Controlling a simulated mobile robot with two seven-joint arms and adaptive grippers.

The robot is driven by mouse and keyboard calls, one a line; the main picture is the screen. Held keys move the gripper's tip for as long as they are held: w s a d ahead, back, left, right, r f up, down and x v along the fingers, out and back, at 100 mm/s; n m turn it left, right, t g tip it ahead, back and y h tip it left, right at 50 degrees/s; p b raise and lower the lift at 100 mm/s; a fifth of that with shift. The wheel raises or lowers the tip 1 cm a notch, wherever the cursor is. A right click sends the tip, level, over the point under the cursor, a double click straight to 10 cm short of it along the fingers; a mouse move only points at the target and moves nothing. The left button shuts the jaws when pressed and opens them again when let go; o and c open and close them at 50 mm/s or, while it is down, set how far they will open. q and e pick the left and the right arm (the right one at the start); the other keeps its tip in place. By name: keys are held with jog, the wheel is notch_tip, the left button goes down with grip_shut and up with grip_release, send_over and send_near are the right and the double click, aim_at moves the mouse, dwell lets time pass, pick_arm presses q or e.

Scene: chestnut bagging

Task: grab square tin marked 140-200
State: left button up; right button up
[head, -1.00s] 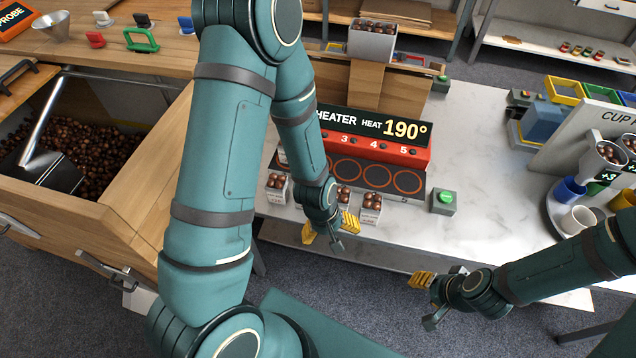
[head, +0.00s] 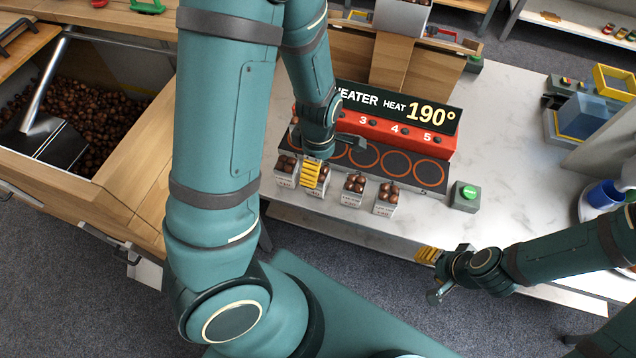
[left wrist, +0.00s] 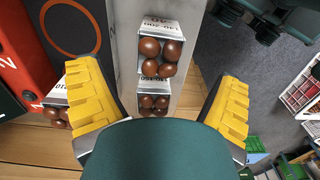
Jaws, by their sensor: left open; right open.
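Square tins filled with brown chestnuts stand in a row along the front of the heater in the head view: a far-left tin (head: 285,172), a middle tin (head: 352,192) and a right tin (head: 386,200); another is partly hidden behind my left gripper (head: 330,158). That gripper is open and empty above the row. In the left wrist view, a near tin (left wrist: 159,50) lies between the open fingers; its upside-down label seems to read 140-200. A second tin (left wrist: 153,100) is below it, its label unclear. My right gripper (head: 433,275) is open and empty off the counter's front edge.
The heater (head: 380,128) showing 190° stands behind the tins. A green button box (head: 466,196) is to its right. The chestnut bin (head: 100,108) with a metal scoop is at left. White counter (head: 500,130) is clear right of the heater.

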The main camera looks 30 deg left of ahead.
pick_arm(q)
jog(key=f+b, duration=0.1)
jog(key=f, duration=0.2)
jog(key=f+b, duration=0.1)
jog(key=f, duration=0.3)
jog(key=shift+w+a+f, duration=0.1)
jog(key=shift+a+f, duration=0.1)
jog(key=c, duration=1.3)
